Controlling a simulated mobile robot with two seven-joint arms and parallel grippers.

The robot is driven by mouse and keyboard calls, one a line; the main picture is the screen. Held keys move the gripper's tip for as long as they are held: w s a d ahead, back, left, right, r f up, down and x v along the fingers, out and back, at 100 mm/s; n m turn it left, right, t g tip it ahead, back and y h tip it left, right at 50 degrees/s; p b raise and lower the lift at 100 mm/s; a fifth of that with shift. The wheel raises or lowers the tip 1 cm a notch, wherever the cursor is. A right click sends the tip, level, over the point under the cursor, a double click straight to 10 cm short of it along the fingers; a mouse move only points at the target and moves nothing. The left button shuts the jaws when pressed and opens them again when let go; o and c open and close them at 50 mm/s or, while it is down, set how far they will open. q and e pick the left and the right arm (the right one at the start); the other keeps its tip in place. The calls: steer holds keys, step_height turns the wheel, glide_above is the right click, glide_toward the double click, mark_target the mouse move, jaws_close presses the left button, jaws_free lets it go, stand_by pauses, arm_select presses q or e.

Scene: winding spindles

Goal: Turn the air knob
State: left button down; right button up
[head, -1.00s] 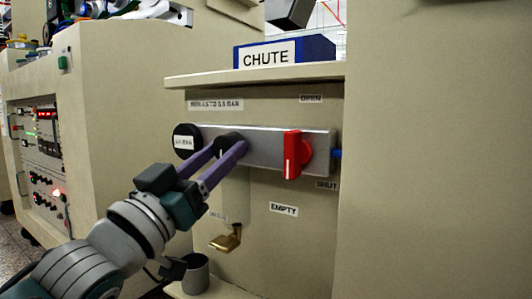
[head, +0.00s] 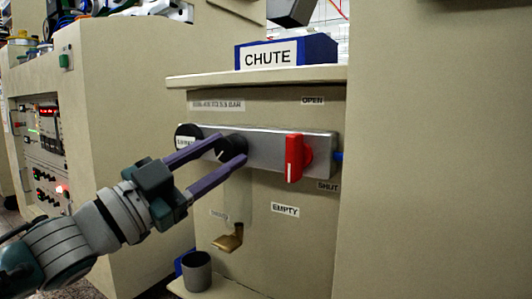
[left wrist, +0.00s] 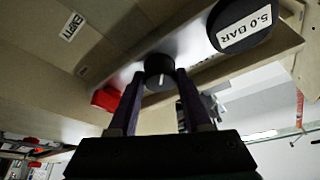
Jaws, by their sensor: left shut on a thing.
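The air knob (head: 229,144) is a round black knob with a white mark, on a grey metal bar (head: 268,146) on the beige machine front. The fingers of my left gripper (head: 233,150) are shut on it, one on each side. The left wrist view shows the knob (left wrist: 158,66) between the purple fingertips, its white mark visible. To the knob's left is a round black gauge (head: 186,132); in the left wrist view the gauge (left wrist: 241,24) reads 5.0 BAR. My right gripper is not in view.
A red handle (head: 294,157) stands upright on the bar, right of the knob, between OPEN and SHUT labels. A ledge with a blue CHUTE box (head: 285,53) juts out above. A brass spout (head: 229,240) and a grey cup (head: 196,270) are below.

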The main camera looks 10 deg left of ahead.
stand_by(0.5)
arm_select(q)
steer(key=shift+c, duration=1.7)
jaws_free()
steer(key=p+v, duration=0.3)
steer(key=v, duration=0.7)
steer(key=shift+r, duration=0.1)
